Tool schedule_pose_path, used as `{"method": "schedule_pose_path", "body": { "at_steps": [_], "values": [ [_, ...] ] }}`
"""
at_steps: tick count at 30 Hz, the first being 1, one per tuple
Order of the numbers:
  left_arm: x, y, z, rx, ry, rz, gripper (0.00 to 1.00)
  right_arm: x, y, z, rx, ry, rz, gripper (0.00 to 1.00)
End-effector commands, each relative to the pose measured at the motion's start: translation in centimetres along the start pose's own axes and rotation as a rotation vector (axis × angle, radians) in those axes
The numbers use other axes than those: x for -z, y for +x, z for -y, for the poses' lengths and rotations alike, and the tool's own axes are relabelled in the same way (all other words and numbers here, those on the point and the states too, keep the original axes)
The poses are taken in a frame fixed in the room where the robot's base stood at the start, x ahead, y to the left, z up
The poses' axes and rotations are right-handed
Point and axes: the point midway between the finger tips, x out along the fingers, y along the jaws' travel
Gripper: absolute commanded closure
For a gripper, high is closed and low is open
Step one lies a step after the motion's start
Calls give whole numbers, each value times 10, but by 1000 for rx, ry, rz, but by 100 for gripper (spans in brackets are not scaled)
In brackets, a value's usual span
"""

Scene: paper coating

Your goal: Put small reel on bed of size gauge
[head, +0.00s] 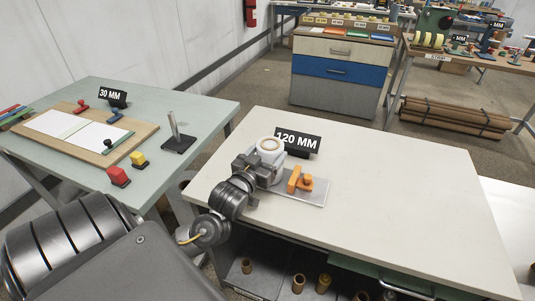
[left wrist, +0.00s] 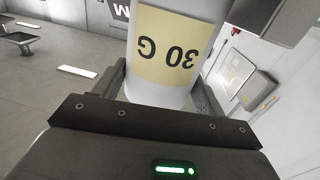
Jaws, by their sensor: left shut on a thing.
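A white reel (head: 270,147) with a brown core ring on top stands upright at the back-left end of the size gauge. In the left wrist view the reel (left wrist: 172,50) carries a yellow label reading "30 G", upside down. My left gripper (head: 262,168) is shut on the reel, with a finger on each side of it. The size gauge's grey bed (head: 311,194) lies on the white table with an orange stop (head: 298,182) on it. I cannot tell whether the reel touches the bed. My right gripper is not in view.
A black "120 MM" sign (head: 298,142) stands close behind the reel. The white table (head: 400,190) is clear to the right. A green table (head: 200,103) at the left holds a board, a "30 MM" sign (head: 112,97) and coloured blocks.

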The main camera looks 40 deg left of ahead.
Motion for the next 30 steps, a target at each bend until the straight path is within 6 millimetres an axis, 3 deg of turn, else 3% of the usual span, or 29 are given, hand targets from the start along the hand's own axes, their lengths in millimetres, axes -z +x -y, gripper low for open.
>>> {"method": "schedule_pose_path", "body": {
  "at_steps": [5, 6, 11, 21, 26, 30],
  "values": [
    [-2, 0, 0, 0, 0, -1, 60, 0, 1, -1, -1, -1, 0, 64],
    [-3, 0, 0, 0, 0, 0, 26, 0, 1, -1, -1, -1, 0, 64],
    [-2, 0, 0, 0, 0, 0, 6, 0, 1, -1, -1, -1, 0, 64],
    [1, -1, 0, 0, -1, -1, 6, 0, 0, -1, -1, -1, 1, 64],
    [-2, -25, 0, -1, -4, 3, 6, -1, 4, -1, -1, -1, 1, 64],
    [-3, -56, 0, 0, -5, 4, 6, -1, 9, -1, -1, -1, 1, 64]
  ]
}}
